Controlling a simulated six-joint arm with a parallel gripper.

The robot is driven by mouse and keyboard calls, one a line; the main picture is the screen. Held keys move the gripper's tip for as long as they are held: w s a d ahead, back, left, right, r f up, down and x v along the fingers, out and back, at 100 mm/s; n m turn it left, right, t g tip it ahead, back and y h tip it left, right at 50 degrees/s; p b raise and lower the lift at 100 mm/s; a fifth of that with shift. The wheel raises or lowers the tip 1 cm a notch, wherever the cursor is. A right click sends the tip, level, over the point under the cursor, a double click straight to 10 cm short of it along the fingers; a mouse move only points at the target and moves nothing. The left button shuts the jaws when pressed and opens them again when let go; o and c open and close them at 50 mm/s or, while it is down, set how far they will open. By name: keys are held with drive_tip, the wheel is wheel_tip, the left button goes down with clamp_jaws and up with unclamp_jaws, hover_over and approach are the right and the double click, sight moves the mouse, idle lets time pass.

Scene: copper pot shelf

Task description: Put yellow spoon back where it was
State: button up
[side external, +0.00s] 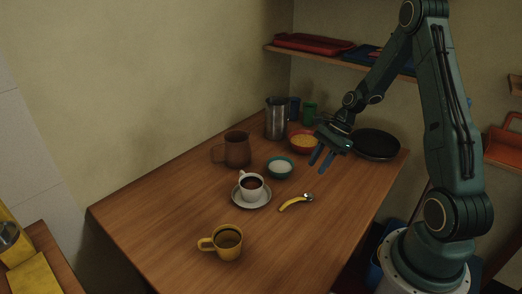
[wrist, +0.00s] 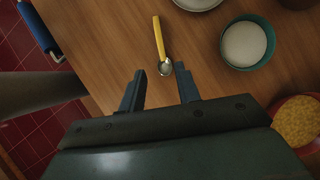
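The yellow spoon (side external: 294,203) lies on the wooden table (side external: 165,215), to the right of a white cup (side external: 251,188) on a saucer (side external: 264,203). Its metal bowl points toward the arm. In the wrist view the spoon (wrist: 159,42) lies ahead of my gripper, its bowl close to the gap between the fingertips. My gripper (side external: 321,158) is open and empty, above the table beyond the spoon. Both fingers also show apart in the wrist view (wrist: 161,85).
A teal bowl of white contents (side external: 279,168) and a red bowl of yellow grains (side external: 302,142) stand near the gripper. A black pan (side external: 376,144) lies at the right. A brown mug (side external: 237,149), metal pitcher (side external: 276,119) and yellow mug (side external: 226,243) also stand there. The near right tabletop is clear.

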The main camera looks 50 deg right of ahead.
drive_tip(key=s+a+r+n+h, duration=0.2)
drive_tip(key=a+r+n, duration=0.35)
drive_tip(key=r, duration=0.25)
drive_tip(key=s+a+r+n+h, duration=0.1)
drive_tip(key=a+r+n+h, duration=0.1)
drive_tip(key=a+r+n, duration=0.5)
drive_tip(key=s+a+r+n+t, duration=0.1)
drive_tip(key=s+a+r+n, duration=0.1)
drive_tip(key=s+r+n, duration=0.2)
drive_tip(key=s+a+r+n+t+h, duration=0.1)
drive_tip(key=s+a+r+n+t, duration=0.1)
drive_tip(key=s+r+n, duration=0.3)
drive_tip(key=shift+s+a+r+n+h, duration=0.4)
drive_tip(key=shift+s+a, duration=0.35)
drive_tip(key=shift+s, duration=1.65)
drive_tip(key=shift+f, duration=0.15)
